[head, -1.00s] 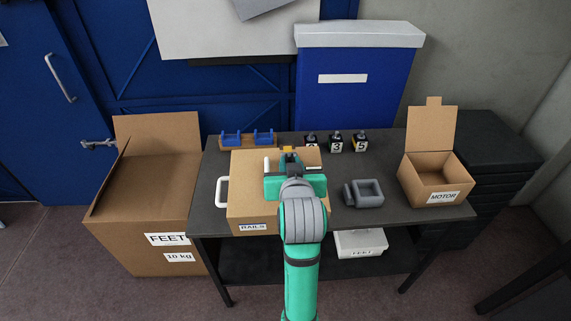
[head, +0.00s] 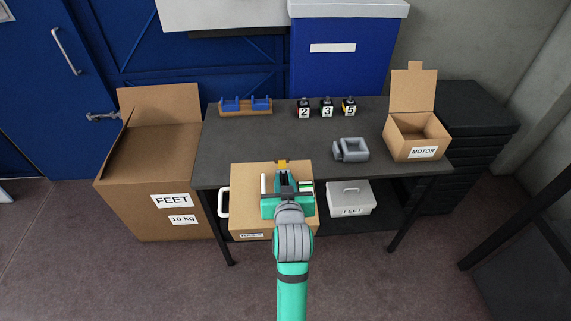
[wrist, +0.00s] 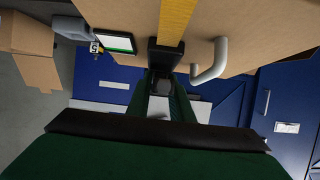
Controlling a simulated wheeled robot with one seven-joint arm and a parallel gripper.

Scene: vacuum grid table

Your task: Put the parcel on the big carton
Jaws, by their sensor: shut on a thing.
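The parcel (head: 243,181) is a brown box with a label low on its front, a white handle on its left side and a yellow strip on top. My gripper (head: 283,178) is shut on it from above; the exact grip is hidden. The parcel hangs at the table's front edge, overlapping it in view. In the wrist view the parcel (wrist: 245,30) fills the top, with the yellow strip and white handle beside my gripper (wrist: 165,58). The big carton (head: 155,222), labelled FEET and 10 kg, stands on the floor left of the table, its back flap raised.
The dark table (head: 240,140) holds a blue rack (head: 245,105), several numbered items (head: 327,108), a grey part (head: 350,150) and an open MOTOR box (head: 415,138). A grey FEET case (head: 349,198) sits on the lower shelf. The floor in front is clear.

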